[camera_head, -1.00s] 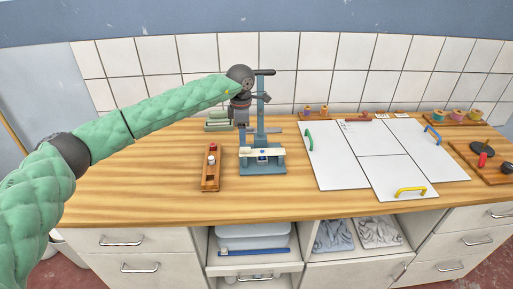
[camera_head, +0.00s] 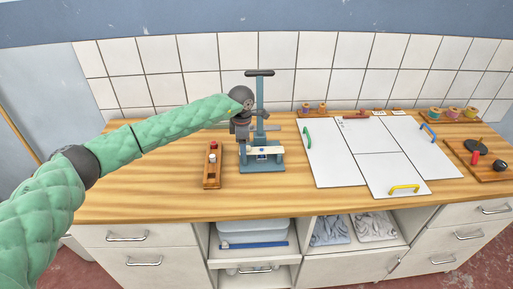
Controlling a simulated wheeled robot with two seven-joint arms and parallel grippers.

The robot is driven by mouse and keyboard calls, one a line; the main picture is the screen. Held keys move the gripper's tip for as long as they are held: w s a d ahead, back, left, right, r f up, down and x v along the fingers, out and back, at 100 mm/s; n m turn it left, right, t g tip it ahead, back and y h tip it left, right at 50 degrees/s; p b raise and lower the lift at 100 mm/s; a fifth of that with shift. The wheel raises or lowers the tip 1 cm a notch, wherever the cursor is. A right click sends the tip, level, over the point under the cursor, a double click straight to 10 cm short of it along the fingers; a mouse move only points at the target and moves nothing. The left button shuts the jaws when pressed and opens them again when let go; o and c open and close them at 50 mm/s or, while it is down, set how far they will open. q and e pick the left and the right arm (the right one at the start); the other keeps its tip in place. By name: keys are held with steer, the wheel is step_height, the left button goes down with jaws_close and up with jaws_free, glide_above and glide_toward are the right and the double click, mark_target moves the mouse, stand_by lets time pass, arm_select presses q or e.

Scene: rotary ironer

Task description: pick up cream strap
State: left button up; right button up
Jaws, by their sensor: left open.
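A cream strap (camera_head: 266,150) lies flat across the low bed of the blue-grey press (camera_head: 264,168), which stands on the wooden worktop. My left gripper (camera_head: 243,151) comes in from the left on the green padded arm and points down at the strap's left end. It is open, and its fingers are small and dark here. I cannot tell whether they touch the strap. The gripper hides part of the strap's left end and of the press. My right gripper is not in view.
A narrow wooden block with small knobs (camera_head: 213,165) stands left of the press. White panels (camera_head: 335,154) with coloured handles lie to the right. Spools (camera_head: 454,114) stand at the back right. The worktop's left part is bare. Open shelves sit below the front edge.

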arm_select(q)
steer(key=shift+s+f, duration=0.1)
steer(key=shift+f, duration=0.05)
steer(key=c, duration=1.1)
steer(key=shift+c, duration=0.2)
